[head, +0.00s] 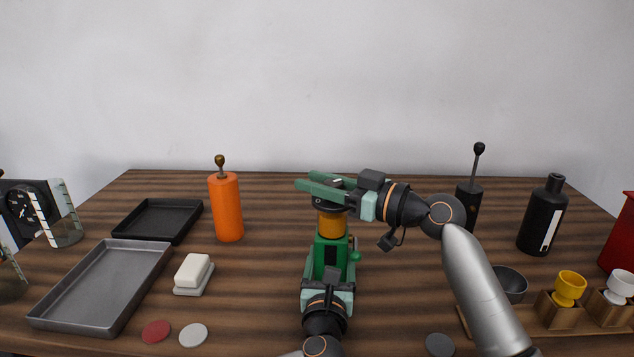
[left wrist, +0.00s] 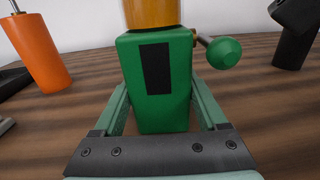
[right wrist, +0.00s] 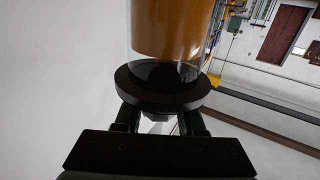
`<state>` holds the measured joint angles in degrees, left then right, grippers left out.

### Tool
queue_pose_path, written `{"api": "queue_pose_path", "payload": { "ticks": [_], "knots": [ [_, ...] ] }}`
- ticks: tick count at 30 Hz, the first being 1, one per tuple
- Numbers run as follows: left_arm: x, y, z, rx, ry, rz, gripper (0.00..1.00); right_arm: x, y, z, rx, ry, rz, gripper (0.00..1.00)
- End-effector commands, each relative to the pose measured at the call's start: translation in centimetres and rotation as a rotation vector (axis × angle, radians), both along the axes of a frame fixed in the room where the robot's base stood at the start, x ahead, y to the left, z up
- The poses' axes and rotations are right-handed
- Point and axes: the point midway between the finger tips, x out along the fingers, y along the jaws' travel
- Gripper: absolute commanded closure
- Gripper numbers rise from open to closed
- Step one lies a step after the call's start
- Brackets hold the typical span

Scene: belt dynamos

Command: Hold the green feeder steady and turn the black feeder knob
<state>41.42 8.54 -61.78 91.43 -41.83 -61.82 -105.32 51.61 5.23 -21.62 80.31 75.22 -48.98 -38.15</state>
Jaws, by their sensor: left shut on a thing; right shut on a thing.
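The green feeder (head: 331,246) stands upright at the middle of the table, with an amber cylinder (head: 331,224) on its green body and the black knob (head: 331,197) on top. A green ball handle (left wrist: 224,52) sticks out on its right. My left gripper (head: 331,276) is shut on the lower green body (left wrist: 155,90), one finger along each side. My right gripper (head: 332,190) comes in from the right and is shut on the knob.
An orange mill (head: 227,208), black tray (head: 158,220), metal tray (head: 104,285) and white soap (head: 193,272) stand to the left. A black mill (head: 476,190), black bottle (head: 543,215), grey bowl (head: 511,284) and yellow cup (head: 570,288) stand to the right.

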Motion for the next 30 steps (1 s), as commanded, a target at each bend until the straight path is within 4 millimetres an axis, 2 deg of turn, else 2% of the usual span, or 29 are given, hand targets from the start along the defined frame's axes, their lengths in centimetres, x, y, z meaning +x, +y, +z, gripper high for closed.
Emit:
{"api": "queue_pose_path", "payload": {
  "ticks": [6,18,27,28,30],
  "knots": [
    [0.11,0.26,-0.26,0.003,0.005,0.007,1.00,-0.05,0.04,-0.07,-0.001,0.002,-0.005,1.00],
    [0.11,0.26,-0.25,0.003,0.005,0.007,1.00,0.28,-0.15,-0.12,-0.001,0.002,-0.140,1.00],
    [0.13,0.27,-0.25,0.003,0.005,0.007,1.00,0.31,-0.16,-0.13,-0.001,0.002,-0.143,1.00],
    [0.13,0.27,-0.25,0.003,0.005,0.007,1.00,0.31,-0.16,-0.13,-0.001,0.002,-0.143,0.58],
    [0.13,0.27,-0.25,0.003,0.005,0.007,1.00,0.31,-0.18,-0.12,-0.001,0.002,-0.143,0.50]
  ]
}}
